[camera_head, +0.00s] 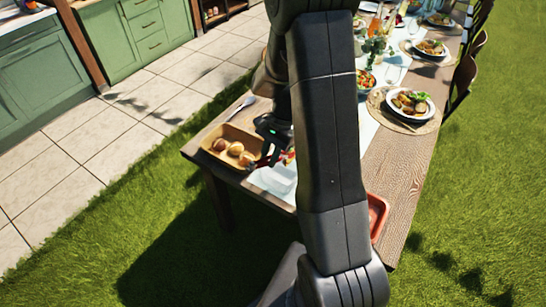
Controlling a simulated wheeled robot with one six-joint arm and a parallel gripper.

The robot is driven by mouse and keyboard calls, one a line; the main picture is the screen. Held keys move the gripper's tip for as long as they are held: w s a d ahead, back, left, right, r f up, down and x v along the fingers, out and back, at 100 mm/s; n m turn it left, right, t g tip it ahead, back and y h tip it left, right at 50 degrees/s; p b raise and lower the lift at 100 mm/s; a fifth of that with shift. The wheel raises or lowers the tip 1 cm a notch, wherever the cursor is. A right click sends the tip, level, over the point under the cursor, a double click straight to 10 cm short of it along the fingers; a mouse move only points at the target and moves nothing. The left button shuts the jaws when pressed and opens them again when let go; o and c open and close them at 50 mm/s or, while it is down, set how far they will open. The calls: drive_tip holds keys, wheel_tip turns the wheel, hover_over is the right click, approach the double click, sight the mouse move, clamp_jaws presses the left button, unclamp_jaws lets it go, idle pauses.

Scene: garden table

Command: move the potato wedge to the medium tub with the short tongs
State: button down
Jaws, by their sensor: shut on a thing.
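My gripper (272,148) is at the near left end of the table, just right of a tan tray (209,150). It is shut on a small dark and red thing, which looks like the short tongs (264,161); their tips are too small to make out. The tan tray holds a few round, brown-and-pale pieces of food (236,148). I cannot make out the potato wedge, nor whether the tongs hold anything. A pale, see-through shape (275,180) lies below my gripper; I cannot tell whether it is a tub. My arm hides the middle of the table end.
A spoon (240,106) lies near the left edge. Plates of food (410,103), glasses and bowls stand farther along the table (396,165). Chairs line the right side.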

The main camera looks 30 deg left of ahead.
drive_tip(key=shift+s+a, duration=0.1)
drive_tip(key=shift+a, duration=0.2)
wheel_tip(320, 180, down, 9)
drive_tip(key=b, duration=0.5)
idle(0.5)
drive_tip(key=c, duration=1.6)
unclamp_jaws()
